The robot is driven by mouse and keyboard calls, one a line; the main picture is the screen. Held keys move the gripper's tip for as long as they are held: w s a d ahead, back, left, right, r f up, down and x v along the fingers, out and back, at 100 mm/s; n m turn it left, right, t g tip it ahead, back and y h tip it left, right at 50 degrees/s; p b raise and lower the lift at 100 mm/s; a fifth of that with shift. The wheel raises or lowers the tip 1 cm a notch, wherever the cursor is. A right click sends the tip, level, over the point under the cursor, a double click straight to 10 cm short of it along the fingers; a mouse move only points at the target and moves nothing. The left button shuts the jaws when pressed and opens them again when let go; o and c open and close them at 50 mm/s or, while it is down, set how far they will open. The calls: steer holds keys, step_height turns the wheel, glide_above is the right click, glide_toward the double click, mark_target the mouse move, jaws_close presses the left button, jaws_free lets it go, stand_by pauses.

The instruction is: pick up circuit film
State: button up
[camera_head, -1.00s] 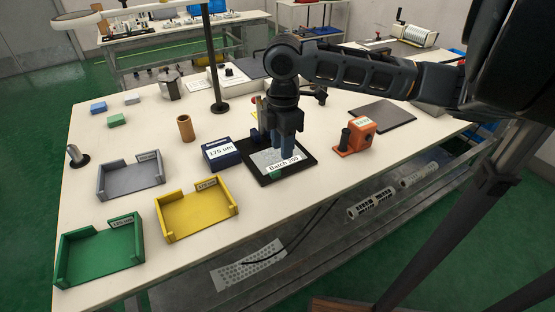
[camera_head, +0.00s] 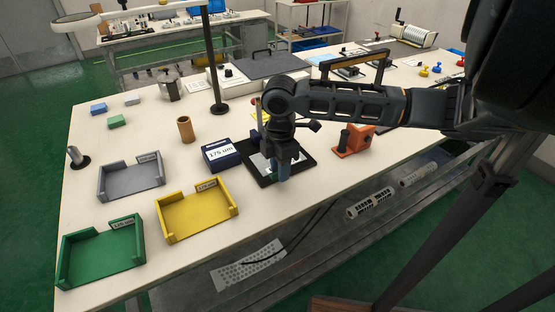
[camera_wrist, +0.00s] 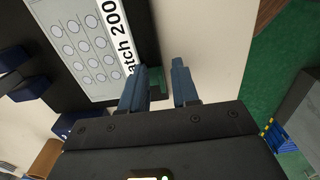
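The circuit film (camera_wrist: 92,42) is a pale sheet with rows of circles and a label that reads "atch 200" in the wrist view. It lies on a black plate (camera_wrist: 150,42), and a small part of it shows in the head view (camera_head: 259,163). My gripper (camera_head: 282,172) points down over the plate's front edge and hides much of the film. In the wrist view my gripper (camera_wrist: 160,66) shows two blue fingers apart, just off the film's labelled edge.
A blue box labelled 175 um (camera_head: 221,154) stands left of the plate, an orange device (camera_head: 353,140) right of it. Grey (camera_head: 130,181), yellow (camera_head: 197,212) and green (camera_head: 101,252) trays lie to the left. A lamp post (camera_head: 218,90) rises behind.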

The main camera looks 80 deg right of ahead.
jaws_close()
steer(key=shift+r, duration=0.1)
stand_by(0.3)
